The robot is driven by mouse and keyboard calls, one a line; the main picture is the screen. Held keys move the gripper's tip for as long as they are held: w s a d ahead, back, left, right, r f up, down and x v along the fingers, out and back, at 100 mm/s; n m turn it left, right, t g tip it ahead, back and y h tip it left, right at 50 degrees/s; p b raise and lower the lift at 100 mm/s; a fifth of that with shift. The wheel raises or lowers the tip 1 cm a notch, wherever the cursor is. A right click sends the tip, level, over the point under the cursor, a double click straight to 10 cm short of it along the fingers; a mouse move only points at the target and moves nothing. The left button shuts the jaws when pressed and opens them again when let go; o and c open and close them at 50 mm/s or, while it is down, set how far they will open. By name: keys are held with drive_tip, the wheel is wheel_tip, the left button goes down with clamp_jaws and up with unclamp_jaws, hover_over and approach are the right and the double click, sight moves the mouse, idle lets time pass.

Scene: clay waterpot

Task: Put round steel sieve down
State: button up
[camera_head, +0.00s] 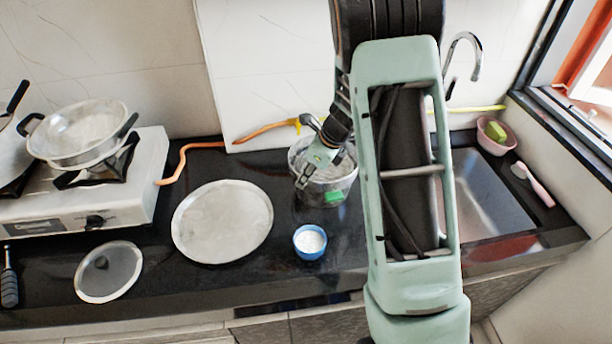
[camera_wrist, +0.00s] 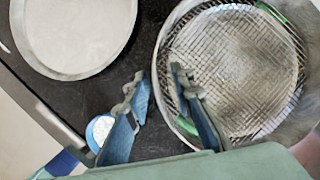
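The round steel sieve (camera_head: 338,172) sits over the black counter, left of my arm; I cannot tell whether it rests on the counter or inside another vessel. Its round mesh (camera_wrist: 235,65) fills the right of the wrist view, with green bits near its edge. My gripper (camera_head: 303,180) is at the sieve's left rim. In the wrist view my gripper's fingertips (camera_wrist: 158,74) are spread apart, one outside the rim and one over the mesh side, with a gap between them. My arm hides part of the sieve's right side in the head view.
A blue bowl of white stuff (camera_head: 310,241) stands just in front of the sieve. A large round plate (camera_head: 222,222) and a glass lid (camera_head: 109,271) lie to the left. A stove (camera_head: 80,205) with a pan is far left; a sink (camera_head: 485,195) is right.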

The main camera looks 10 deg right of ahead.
drive_tip(key=shift+r+p, duration=0.35)
drive_tip(key=shift+r, duration=0.15)
drive_tip(key=v, duration=1.2)
drive_tip(key=shift+r, duration=0.1)
